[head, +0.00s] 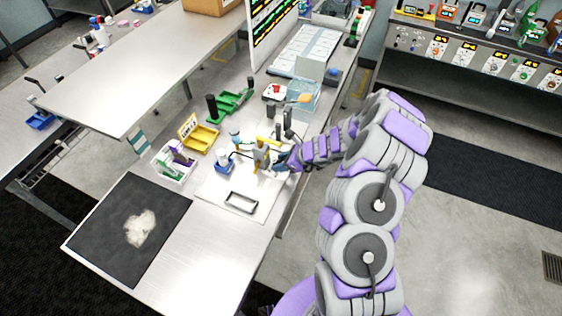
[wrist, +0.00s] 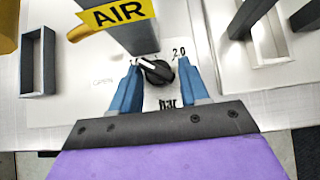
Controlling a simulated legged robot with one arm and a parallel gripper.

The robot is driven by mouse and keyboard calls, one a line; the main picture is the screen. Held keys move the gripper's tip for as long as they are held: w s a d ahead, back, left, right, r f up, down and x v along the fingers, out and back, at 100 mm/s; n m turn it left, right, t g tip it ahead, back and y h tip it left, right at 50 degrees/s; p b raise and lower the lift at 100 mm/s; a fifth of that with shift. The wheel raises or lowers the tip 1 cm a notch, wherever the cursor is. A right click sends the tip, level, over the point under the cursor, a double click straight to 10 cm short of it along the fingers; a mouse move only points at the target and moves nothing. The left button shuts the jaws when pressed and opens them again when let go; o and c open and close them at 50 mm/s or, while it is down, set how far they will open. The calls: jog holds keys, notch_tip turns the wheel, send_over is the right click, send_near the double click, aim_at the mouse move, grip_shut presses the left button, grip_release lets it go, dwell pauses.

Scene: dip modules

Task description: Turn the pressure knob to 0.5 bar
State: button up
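The pressure knob (wrist: 156,71) is a black round knob with a pale pointer line, on a white panel (wrist: 80,105). In the wrist view its pointer is towards the upper left. A "2.0" mark shows to its upper right, another mark at its upper left is partly hidden by a finger, and "bar" is printed below. My gripper (wrist: 158,82) has its two blue fingers apart, one on each side of the knob; I cannot tell whether they touch it. In the head view my gripper (head: 284,158) is over the panel, and the knob is hidden.
A grey post with a yellow "AIR" tag (wrist: 115,14) stands just beyond the knob. A dark rectangular frame (head: 241,201) is on the white panel. A yellow bin (head: 200,138) and a green holder (head: 230,103) stand farther back. A black mat (head: 165,215) lies at the left.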

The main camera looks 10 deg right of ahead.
jog(key=shift+d, duration=0.1)
jog(key=shift+c, duration=1.4)
jog(key=shift+a, duration=0.35)
jog(key=c, duration=0.4)
jog(key=shift+o, duration=0.2)
jog(key=shift+d, duration=0.2)
jog(key=o, duration=1.1)
jog(key=shift+w, duration=0.1)
jog(key=shift+c, duration=0.2)
jog(key=p+v, duration=0.2)
jog(key=v, duration=1.5)
